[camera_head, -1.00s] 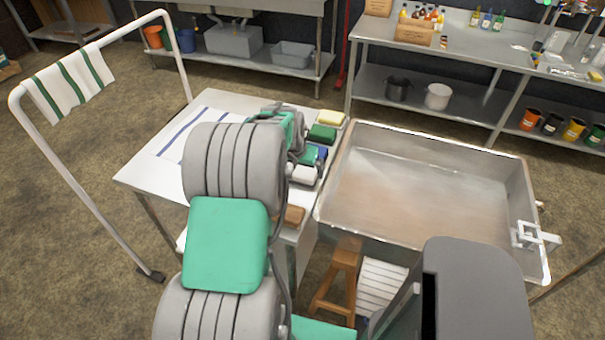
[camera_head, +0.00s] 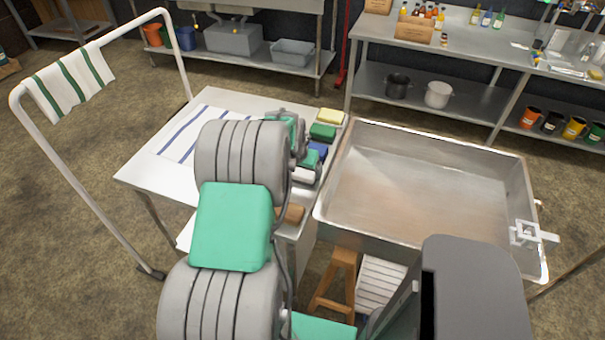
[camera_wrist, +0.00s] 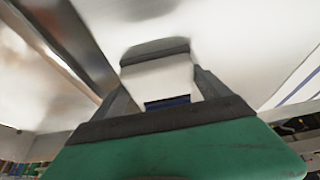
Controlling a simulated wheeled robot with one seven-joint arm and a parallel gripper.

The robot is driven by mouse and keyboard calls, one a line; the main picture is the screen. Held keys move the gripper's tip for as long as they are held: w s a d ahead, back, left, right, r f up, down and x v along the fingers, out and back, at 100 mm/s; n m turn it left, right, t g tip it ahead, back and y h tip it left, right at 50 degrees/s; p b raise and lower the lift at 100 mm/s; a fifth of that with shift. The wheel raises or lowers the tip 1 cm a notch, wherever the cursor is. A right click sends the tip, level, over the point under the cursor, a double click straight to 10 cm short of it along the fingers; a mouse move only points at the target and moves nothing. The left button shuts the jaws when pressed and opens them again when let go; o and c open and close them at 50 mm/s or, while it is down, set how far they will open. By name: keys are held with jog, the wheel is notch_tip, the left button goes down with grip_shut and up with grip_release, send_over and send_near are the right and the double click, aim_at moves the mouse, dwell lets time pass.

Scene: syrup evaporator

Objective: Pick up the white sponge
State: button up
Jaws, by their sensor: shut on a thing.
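The white sponge (camera_head: 306,174) lies in a row of sponges along the right edge of the white table (camera_head: 150,178). My arm covers part of it in the head view. In the wrist view the white sponge (camera_wrist: 158,78) sits between the two fingers of my gripper (camera_wrist: 160,84), which is shut on it. A small dark blue patch shows just under the sponge there. I cannot tell whether the sponge is clear of the table.
Yellow (camera_head: 330,116), green (camera_head: 323,131), blue (camera_head: 319,149) and brown (camera_head: 291,214) sponges share the row. The metal evaporator pan (camera_head: 425,190) stands close on the right. A striped cloth (camera_head: 192,132) lies at the table's back left. A wooden stool (camera_head: 338,280) is in front.

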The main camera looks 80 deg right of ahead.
jog(key=shift+r, duration=0.15)
jog(key=shift+c, duration=0.4)
jog(key=shift+r, duration=0.25)
notch_tip(320, 180, up, 3)
jog(key=shift+s+d+f+b, duration=0.1)
jog(key=shift+s+f+b, duration=0.05)
jog(key=shift+b, duration=0.45)
jog(key=s+r, duration=0.2)
jog(key=r, duration=0.1)
jog(key=s+r, duration=0.1)
jog(key=s, duration=0.1)
jog(key=shift+d+r+b, duration=0.2)
jog(key=shift+d+b, duration=0.1)
jog(key=shift+b, duration=0.1)
jog(key=s+d+r+b, duration=0.1)
jog(key=s+r, duration=0.4)
jog(key=s, duration=0.4)
jog(key=shift+s, duration=0.3)
